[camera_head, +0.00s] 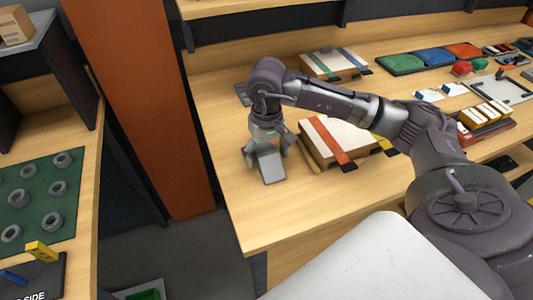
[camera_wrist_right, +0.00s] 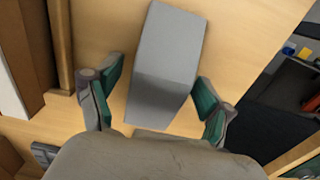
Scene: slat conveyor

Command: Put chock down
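The chock (camera_head: 269,165) is a grey wedge-shaped block near the left end of the wooden table. In the right wrist view the chock (camera_wrist_right: 168,62) has a sloped face and appears to rest on the wood. My right gripper (camera_head: 264,149) is over it, pointing down. In the wrist view the green-padded fingers of this gripper (camera_wrist_right: 158,80) stand on either side of the chock, with a gap showing on both sides. The gripper is open. The near end of the chock is partly hidden by the gripper body. My left gripper is not in view.
A white-topped wooden box with a red strap (camera_head: 326,141) stands right of the chock. A similar box with blue and green straps (camera_head: 334,63) is behind. Coloured trays (camera_head: 430,55) lie at the back right. The table front before the chock is clear.

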